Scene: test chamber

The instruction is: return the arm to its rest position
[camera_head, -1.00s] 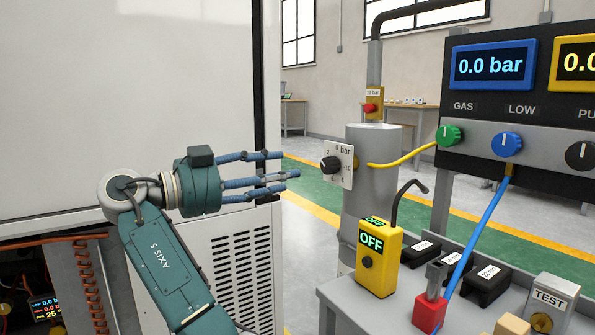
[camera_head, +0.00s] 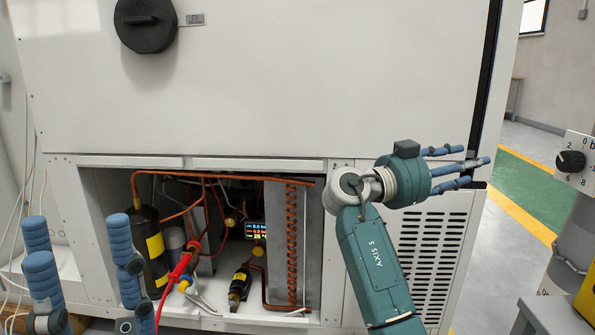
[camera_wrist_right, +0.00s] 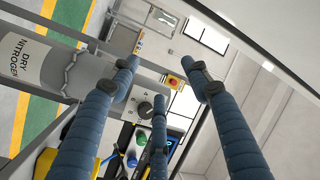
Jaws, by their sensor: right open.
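My right arm (camera_head: 378,262) reaches up in front of the white chamber. Its gripper (camera_head: 466,166) is open and empty, with its blue fingers pointing right past the chamber's dark edge. In the right wrist view the gripper's fingers (camera_wrist_right: 160,95) are spread with nothing between them. My left gripper (camera_head: 82,240) shows only as blue fingers at the lower left, spread apart, with nothing visible held between them. The rest of the left arm is out of view.
The white chamber (camera_head: 330,70) has an open lower bay with copper pipes (camera_head: 291,245), a black cylinder (camera_head: 148,255) and a red hose clip (camera_head: 180,268). A regulator dial (camera_head: 570,161) stands at the right. A grey nitrogen cylinder (camera_wrist_right: 45,70) shows in the wrist view.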

